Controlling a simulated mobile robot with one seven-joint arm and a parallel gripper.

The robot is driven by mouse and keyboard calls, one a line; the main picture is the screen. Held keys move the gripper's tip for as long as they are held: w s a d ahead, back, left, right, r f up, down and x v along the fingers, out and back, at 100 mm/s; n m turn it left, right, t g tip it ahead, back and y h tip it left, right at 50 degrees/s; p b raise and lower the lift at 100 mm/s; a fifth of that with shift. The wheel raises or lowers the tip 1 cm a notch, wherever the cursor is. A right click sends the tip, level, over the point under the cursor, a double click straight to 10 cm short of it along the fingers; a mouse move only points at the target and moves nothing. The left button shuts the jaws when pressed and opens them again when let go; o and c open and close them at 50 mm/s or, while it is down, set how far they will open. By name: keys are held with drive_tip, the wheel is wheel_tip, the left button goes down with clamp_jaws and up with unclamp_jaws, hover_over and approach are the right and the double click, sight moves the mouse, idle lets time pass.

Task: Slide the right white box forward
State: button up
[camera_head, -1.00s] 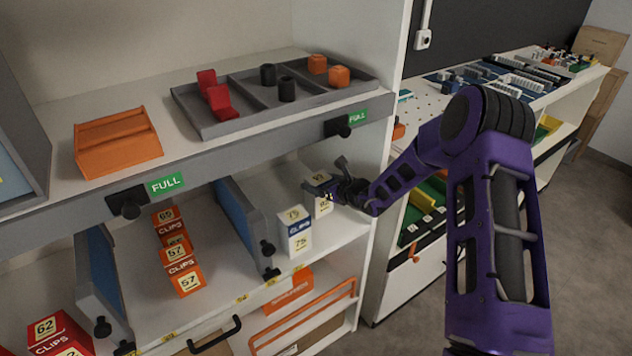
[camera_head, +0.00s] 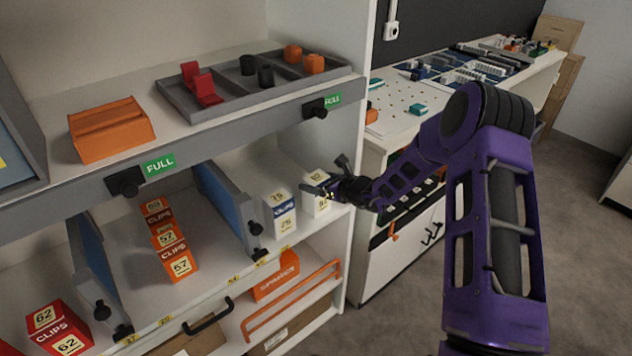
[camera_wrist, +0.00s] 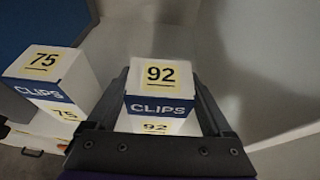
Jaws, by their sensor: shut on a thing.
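The right white box (camera_head: 315,199), labelled 92 CLIPS, stands on the lower shelf near its right side wall. In the wrist view this box (camera_wrist: 160,88) sits between the two fingers of my gripper (camera_wrist: 165,115), one on each side. My gripper (camera_head: 330,187) is shut on it; in the head view it partly hides the box. The left white box (camera_head: 281,214), labelled 75, stands just to the left, also at the wrist view's left (camera_wrist: 50,80). Its front is about level with or slightly ahead of the 92 box.
A blue divider (camera_head: 226,200) stands left of the white boxes. Orange clip boxes (camera_head: 171,245) stand in the neighbouring lane. The upper shelf with a grey tray (camera_head: 235,88) lies above. A side panel (camera_head: 362,130) closes the right.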

drive_tip(key=o, duration=1.4)
drive_tip(key=shift+c, duration=0.2)
drive_tip(key=shift+r, duration=0.1)
drive_tip(key=p+v, duration=0.1)
drive_tip(key=v, duration=1.6)
drive_tip(key=shift+s+d, duration=0.1)
